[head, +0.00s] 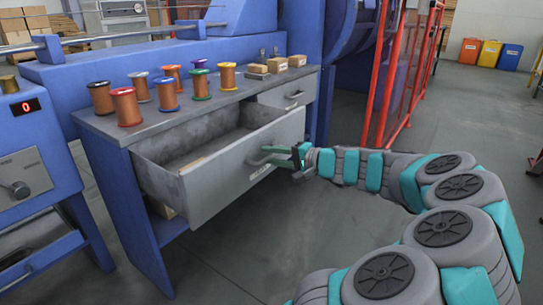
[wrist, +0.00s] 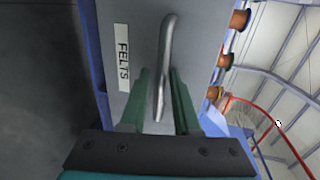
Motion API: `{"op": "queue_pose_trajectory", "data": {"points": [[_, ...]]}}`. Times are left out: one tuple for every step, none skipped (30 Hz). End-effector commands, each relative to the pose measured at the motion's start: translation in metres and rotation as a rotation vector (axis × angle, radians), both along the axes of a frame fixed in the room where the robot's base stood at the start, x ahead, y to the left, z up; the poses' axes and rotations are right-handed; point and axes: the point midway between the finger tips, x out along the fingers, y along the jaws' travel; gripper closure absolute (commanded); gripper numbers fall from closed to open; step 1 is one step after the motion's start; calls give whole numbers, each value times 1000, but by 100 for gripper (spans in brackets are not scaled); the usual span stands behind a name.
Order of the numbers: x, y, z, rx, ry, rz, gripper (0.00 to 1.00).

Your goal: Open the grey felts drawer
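The grey felts drawer (head: 238,172) is pulled well out of the blue bench in the head view. Its open top shows a mostly bare inside. In the wrist view its front (wrist: 140,45) bears a white FELTS label (wrist: 122,57). A curved metal handle (wrist: 167,45) stands out from the front. My gripper (head: 272,156) is at this handle, with its green fingers on either side of it. It looks shut on the handle, though the exact contact is hard to see. The fingers also show in the wrist view (wrist: 166,82).
Copper-coloured spools (head: 126,106) and small brown blocks (head: 277,65) stand on the bench top (head: 150,122). A smaller drawer (head: 290,93) beside it is shut. A red fence (head: 385,85) stands behind my arm. Floor in front of the drawer (head: 235,245) is clear.

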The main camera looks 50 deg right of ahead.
Motion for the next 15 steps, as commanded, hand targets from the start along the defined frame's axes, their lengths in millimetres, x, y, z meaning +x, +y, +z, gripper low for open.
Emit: {"op": "queue_pose_trajectory", "data": {"points": [[0, 0, 0, 0, 0, 0, 63], [0, 0, 0, 0, 0, 0, 59], [0, 0, 0, 0, 0, 0, 55], [0, 0, 0, 0, 0, 0, 55], [0, 0, 0, 0, -1, 0, 55], [0, 0, 0, 0, -1, 0, 55], [0, 0, 0, 0, -1, 0, 55], [0, 0, 0, 0, -1, 0, 55], [0, 0, 1, 0, -1, 0, 55], [0, 0, 1, 0, -1, 0, 55], [-1, 0, 1, 0, -1, 0, 55], [-3, -1, 1, 0, -1, -1, 55], [-5, -1, 2, -1, -1, -1, 55], [-8, -1, 2, -1, -1, -2, 55], [-13, -2, 4, -1, -2, -2, 55]]}}
